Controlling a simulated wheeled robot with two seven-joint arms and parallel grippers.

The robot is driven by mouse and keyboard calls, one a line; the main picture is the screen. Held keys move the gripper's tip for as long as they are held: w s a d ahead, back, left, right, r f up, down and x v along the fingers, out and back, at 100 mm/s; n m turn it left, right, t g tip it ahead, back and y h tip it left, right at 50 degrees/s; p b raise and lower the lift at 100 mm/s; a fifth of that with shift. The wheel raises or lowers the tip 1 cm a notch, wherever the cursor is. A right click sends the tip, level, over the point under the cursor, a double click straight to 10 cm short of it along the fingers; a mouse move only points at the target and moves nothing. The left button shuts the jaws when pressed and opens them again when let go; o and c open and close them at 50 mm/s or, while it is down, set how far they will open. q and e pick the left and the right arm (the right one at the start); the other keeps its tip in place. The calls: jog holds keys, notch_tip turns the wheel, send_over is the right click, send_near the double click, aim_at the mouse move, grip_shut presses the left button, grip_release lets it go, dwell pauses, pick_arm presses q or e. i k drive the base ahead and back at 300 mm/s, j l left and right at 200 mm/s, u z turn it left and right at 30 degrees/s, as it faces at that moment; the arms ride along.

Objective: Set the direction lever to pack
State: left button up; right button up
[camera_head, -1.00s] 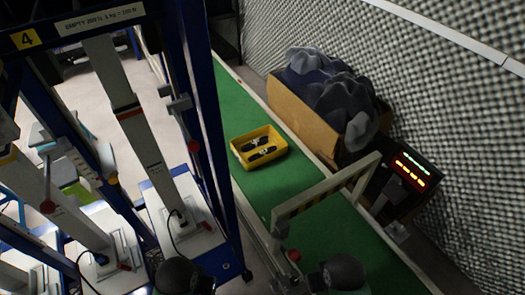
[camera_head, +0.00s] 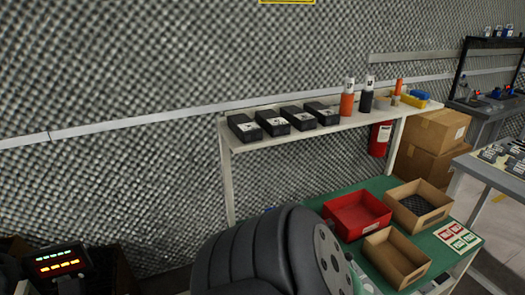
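No direction lever can be made out in the head view. Neither of my grippers is in view. A large dark ribbed rounded part (camera_head: 250,258) with a grey disc with holes at its right end fills the bottom middle; I cannot tell whether it is mine. It hides part of the green-topped bench behind it. A card with red and green squares (camera_head: 458,236) lies on the right of the bench; its markings are too small to read.
The green bench (camera_head: 381,187) holds a red tray (camera_head: 357,214) and cardboard boxes. A shelf above (camera_head: 343,127) carries several black boxes and bottles. A lit display (camera_head: 58,262) is at lower left. A fire extinguisher (camera_head: 380,139) and cartons (camera_head: 440,131) stand behind. Foam wall closes the back.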

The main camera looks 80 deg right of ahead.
aim_at(349, 255)
jog(key=z, duration=1.7)
jog(key=j+z, duration=0.1)
jog(key=z, duration=0.4)
jog(key=j+z, duration=0.1)
jog(key=z, duration=0.4)
jog(key=j+z, duration=0.1)
jog(key=z, duration=0.35)
jog(key=k+z, duration=0.1)
jog(key=z, duration=0.4)
jog(key=j+z, duration=0.15)
jog(key=j, duration=0.35)
